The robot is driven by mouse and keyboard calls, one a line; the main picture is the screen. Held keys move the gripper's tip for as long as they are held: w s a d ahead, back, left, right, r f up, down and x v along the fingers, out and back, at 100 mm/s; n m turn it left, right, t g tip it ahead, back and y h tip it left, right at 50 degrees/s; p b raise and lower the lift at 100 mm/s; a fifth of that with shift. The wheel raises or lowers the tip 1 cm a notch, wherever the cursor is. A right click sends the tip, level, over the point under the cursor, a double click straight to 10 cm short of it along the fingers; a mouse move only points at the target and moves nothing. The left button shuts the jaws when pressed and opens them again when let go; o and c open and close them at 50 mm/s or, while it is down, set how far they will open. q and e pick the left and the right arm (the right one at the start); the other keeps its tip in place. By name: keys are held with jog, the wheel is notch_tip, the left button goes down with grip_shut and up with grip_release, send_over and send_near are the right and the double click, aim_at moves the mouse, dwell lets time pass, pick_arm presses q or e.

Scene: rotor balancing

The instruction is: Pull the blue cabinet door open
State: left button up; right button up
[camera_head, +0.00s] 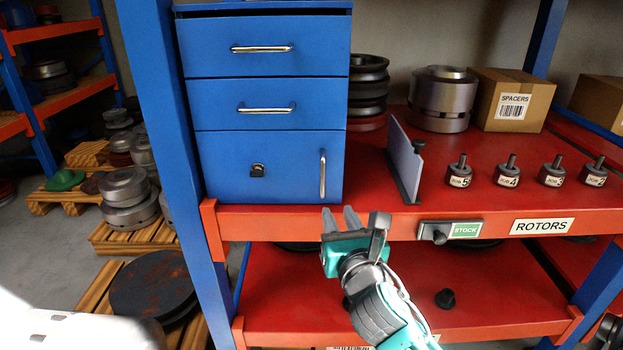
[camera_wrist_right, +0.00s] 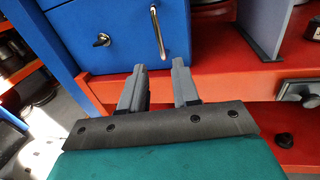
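The blue cabinet (camera_head: 262,60) stands on the upper red shelf. Its door (camera_head: 290,166) is the lowest front, below two drawers, and looks shut. The door has a dark lock (camera_head: 257,170) and an upright metal handle (camera_head: 323,174) near its right edge. The handle also shows in the right wrist view (camera_wrist_right: 157,32). My right gripper (camera_head: 341,212) is open and empty, just below the handle near the shelf's front edge. In the right wrist view its fingers (camera_wrist_right: 159,68) are apart and do not touch the handle. My left gripper is not in view.
A grey upright plate (camera_head: 404,165) stands right of the cabinet. Several labelled bobs, a metal rotor (camera_head: 443,97) and a spacers box (camera_head: 510,100) are farther right. A blue post (camera_head: 165,120) rises at the left. The red shelf lip (camera_head: 270,222) runs below the door.

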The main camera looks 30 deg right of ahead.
aim_at(323, 181)
jog(key=x, duration=0.6)
jog(key=b+x, duration=0.1)
jog(key=x, duration=0.6)
jog(key=shift+w+r, duration=0.1)
jog(key=shift+r, duration=0.15)
grip_shut()
